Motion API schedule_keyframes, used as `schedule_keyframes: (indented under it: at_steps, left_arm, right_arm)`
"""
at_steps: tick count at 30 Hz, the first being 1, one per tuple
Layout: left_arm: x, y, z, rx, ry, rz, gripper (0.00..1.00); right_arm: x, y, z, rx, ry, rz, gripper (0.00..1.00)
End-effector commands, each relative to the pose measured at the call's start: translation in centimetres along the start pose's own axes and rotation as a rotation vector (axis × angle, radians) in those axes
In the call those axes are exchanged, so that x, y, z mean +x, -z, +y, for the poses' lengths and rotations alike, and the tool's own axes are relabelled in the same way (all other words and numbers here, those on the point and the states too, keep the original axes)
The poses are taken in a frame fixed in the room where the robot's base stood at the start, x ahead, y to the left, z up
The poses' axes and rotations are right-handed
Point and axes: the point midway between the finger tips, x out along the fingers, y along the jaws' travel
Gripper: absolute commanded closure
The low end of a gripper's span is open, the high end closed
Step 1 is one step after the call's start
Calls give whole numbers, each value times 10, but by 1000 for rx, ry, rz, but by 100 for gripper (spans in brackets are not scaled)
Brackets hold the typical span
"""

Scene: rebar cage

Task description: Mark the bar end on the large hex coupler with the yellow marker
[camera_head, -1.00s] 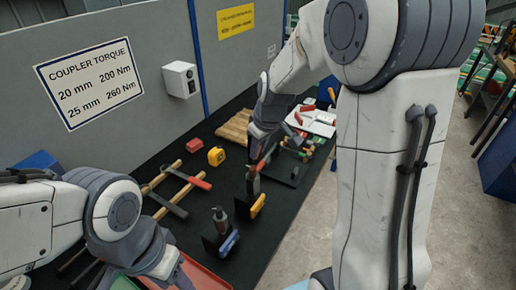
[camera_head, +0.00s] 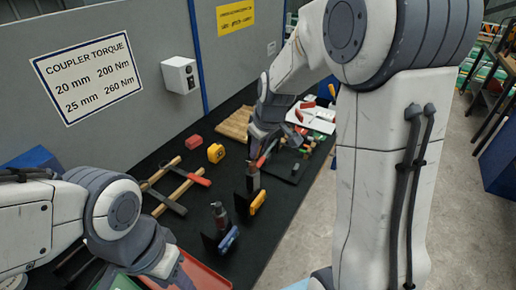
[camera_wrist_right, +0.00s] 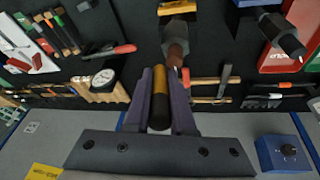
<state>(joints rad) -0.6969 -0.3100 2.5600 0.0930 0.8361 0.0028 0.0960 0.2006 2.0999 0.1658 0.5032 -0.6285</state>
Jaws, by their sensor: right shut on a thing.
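My right gripper (camera_wrist_right: 163,98) is shut on the yellow marker (camera_wrist_right: 160,90), a yellow cylinder with a black end. In the head view my right gripper (camera_head: 262,148) hangs above the mat, and the marker is hard to make out. Just beyond the marker in the wrist view stands a rusty bar end (camera_wrist_right: 176,48) in a yellow-and-grey holder (camera_wrist_right: 178,9); contact cannot be told. In the head view this holder (camera_head: 257,201) has an upright piece (camera_head: 252,177) close below my gripper. Which coupler is the large hex one is unclear. My left gripper (camera_head: 165,266) is low at left, its jaws unclear.
A second dark upright piece (camera_head: 219,213) with a blue holder (camera_head: 228,239) stands nearer. Hammers (camera_head: 187,172), a yellow tape measure (camera_head: 215,153) and a red block (camera_head: 193,142) lie left. A red tray (camera_head: 207,277) is at the front. The grey wall (camera_head: 145,110) stands behind.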

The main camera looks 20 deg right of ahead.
Motion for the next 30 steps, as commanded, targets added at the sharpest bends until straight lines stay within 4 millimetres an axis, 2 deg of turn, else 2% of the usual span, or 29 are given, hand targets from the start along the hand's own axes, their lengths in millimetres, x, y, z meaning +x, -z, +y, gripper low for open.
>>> schedule_keyframes:
  at_steps: [10,16,23,30]
  left_arm:
    - [0,0,0,0,0,0,50]
    - [0,0,0,0,0,0,50]
    - [-2,0,0,0,0,0,50]
    - [-1,0,0,0,0,0,50]
  right_arm:
    - [-5,-12,-29,-4,11,-12,100]
    - [-7,-16,-38,-2,7,-10,100]
    - [-9,-14,-36,0,4,-6,100]
    - [-4,-7,-16,3,3,-5,100]
